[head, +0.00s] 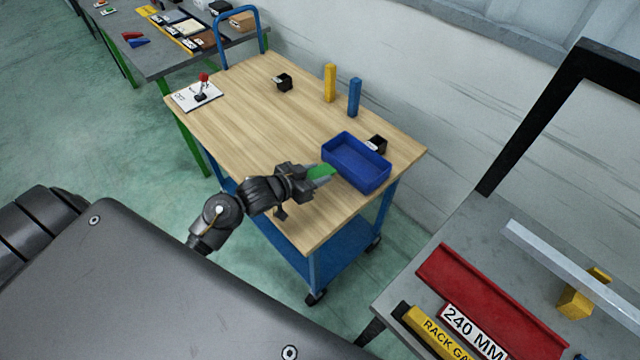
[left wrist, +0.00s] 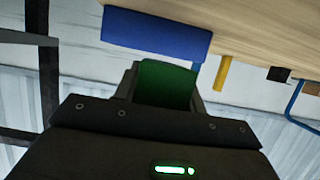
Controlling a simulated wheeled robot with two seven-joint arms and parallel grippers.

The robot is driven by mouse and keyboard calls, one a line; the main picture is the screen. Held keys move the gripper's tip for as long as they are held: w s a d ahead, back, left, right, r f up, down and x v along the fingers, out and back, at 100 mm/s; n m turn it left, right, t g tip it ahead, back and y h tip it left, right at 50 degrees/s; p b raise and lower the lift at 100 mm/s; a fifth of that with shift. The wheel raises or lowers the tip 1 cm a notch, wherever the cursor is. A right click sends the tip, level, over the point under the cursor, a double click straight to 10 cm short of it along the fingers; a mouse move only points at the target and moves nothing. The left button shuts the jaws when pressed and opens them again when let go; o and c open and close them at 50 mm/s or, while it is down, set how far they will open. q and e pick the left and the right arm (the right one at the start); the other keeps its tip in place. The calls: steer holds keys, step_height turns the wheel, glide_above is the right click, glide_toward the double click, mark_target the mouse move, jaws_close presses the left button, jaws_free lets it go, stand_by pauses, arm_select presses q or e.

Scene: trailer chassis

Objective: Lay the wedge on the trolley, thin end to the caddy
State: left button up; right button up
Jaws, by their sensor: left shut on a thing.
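A green wedge (head: 322,172) is held in my left gripper (head: 308,178), which is shut on it over the near part of the trolley top. In the left wrist view the wedge (left wrist: 165,84) sits between the fingers. The trolley (head: 250,130) has a wooden top and a blue frame. The blue open caddy (head: 357,165) stands on the trolley just right of the wedge; it also shows in the left wrist view (left wrist: 155,35). I cannot tell whether the wedge touches the trolley top. My right gripper is not in view.
A yellow block (head: 330,83) and a blue block (head: 354,97) stand upright at the trolley's back. Small black holders (head: 284,82) and a white board with a red-knobbed lever (head: 198,94) are also on it. A grey bench with a red channel (head: 490,300) is at right.

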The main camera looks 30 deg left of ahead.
arm_select(q)
steer(key=shift+w+d+f, duration=0.1)
steer(key=shift+d+f, duration=0.25)
steer(key=shift+f, duration=0.05)
steer(key=f, duration=0.3)
steer(key=shift+d+p, duration=0.2)
steer(key=shift+p, duration=0.15)
steer(key=shift+f, duration=0.2)
